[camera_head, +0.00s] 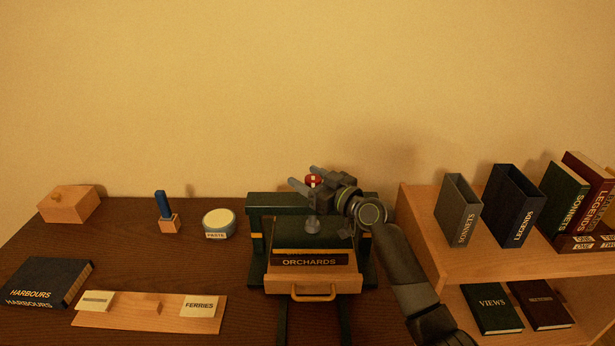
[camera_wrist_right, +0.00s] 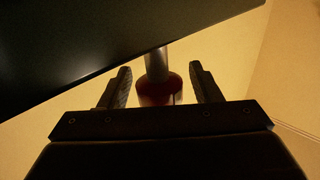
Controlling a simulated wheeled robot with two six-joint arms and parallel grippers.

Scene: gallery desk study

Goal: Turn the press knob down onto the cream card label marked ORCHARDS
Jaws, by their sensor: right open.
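The press (camera_head: 256,236) is a dark green frame standing on the desk. Its red knob (camera_head: 314,180) is at the top, partly hidden by my right gripper (camera_head: 307,178). In the right wrist view the red knob (camera_wrist_right: 155,93) and its grey metal screw (camera_wrist_right: 156,62) show between the two fingers of my open right gripper (camera_wrist_right: 160,72); no clear contact shows. A wooden drawer (camera_head: 283,279) with a handle sits at the front of the press. My left gripper is not in view.
Left on the desk are a wooden box (camera_head: 68,206), a blue-handled stamp (camera_head: 166,212), a paste pot (camera_head: 218,223), a HARBOURS book (camera_head: 44,280) and a wooden board (camera_head: 150,318) with cards. A bookshelf (camera_head: 450,265) stands close right of my right arm.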

